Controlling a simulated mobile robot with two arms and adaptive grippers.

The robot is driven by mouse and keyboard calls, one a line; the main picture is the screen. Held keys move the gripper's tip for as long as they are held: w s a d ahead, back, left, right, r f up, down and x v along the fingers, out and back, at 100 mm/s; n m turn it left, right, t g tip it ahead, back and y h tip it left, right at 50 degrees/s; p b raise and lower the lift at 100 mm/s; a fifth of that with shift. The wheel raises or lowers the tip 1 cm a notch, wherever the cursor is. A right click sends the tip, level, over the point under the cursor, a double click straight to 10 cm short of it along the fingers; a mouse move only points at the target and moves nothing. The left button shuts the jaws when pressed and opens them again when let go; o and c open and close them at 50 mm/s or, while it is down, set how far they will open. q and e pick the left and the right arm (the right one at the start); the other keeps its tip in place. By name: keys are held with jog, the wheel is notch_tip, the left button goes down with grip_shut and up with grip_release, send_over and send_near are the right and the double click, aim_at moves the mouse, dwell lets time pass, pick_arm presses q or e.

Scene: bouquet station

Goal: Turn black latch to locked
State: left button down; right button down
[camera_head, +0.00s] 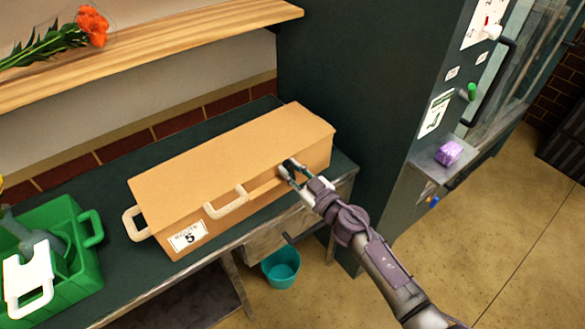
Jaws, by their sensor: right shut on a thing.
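A tan case (225,160) with a closed lid lies on the dark green bench. It has a cream handle (226,202) on its front and a label with a 5. My right gripper (289,171) reaches in from the lower right to the case's front, right of that handle. Its fingers are shut on a small dark part there, apparently the black latch (288,163). The fingers hide most of it, so I cannot tell which way it is turned. My left gripper is not in view.
A green crate (90,270) with a grey item and a white-handled item stands at the left. A teal bucket (281,268) is on the floor. A dark cabinet (350,80) rises behind the bench's right end. A wooden shelf (180,40) with orange flowers (92,27) runs above.

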jog(key=n, duration=0.4)
jog(key=shift+s+a+f+n, duration=0.15)
jog(key=shift+s+a+n, duration=0.1)
jog(key=shift+n, duration=0.15)
dwell(0.4)
jog(key=c, duration=1)
grip_release()
notch_tip(320, 180, up, 10)
